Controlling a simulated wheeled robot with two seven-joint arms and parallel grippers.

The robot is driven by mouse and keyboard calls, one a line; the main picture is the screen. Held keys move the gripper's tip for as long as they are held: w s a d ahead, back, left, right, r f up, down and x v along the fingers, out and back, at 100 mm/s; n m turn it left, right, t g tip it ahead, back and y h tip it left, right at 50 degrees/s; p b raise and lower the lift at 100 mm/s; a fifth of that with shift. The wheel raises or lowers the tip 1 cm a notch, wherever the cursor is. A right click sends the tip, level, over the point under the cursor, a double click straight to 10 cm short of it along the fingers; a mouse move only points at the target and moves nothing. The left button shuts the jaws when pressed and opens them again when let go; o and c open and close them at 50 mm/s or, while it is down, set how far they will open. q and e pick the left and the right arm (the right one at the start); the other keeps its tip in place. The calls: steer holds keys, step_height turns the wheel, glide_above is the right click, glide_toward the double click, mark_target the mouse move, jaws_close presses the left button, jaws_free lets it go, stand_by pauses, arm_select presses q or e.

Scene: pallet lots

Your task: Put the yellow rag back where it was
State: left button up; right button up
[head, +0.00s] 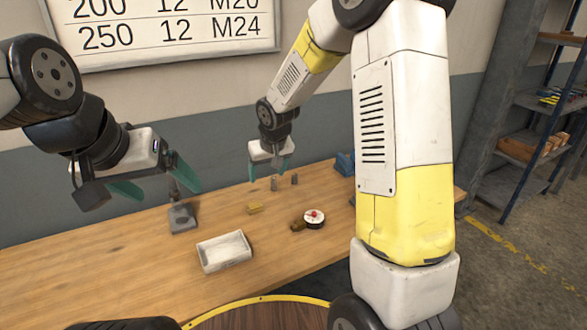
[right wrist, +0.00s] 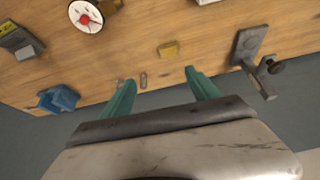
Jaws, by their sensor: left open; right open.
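The yellow rag (head: 254,208) is a small folded block lying on the wooden bench (head: 120,262), behind the white tray (head: 223,251). In the right wrist view the rag (right wrist: 168,49) lies beyond the fingertips, clear of them. My right gripper (head: 269,170) is open and empty above the back of the bench, behind the rag; its green fingers also show in the right wrist view (right wrist: 160,92). My left gripper (head: 156,184) is open and empty, raised over the left part of the bench. No finger touches the rag.
A grey metal stand (head: 182,217) is left of the rag. A white round piece with a red centre (head: 314,218) and a brown piece (head: 297,225) lie right. A blue object (head: 345,163) is at the back right. The bench's left front is clear.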

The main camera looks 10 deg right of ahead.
steer(key=s+d+r+m, duration=0.1)
steer(key=s+d+r, duration=0.3)
steer(key=s+r, duration=0.25)
steer(key=s+d+r+m, duration=0.1)
steer(key=s+d+r, duration=0.3)
steer(key=s+r, duration=0.25)
steer(key=s+d+r+t+y, duration=0.1)
steer(key=s+r, duration=0.2)
steer(key=s, duration=1.2)
steer(key=shift+d+r, duration=0.2)
steer(key=shift+r, duration=0.2)
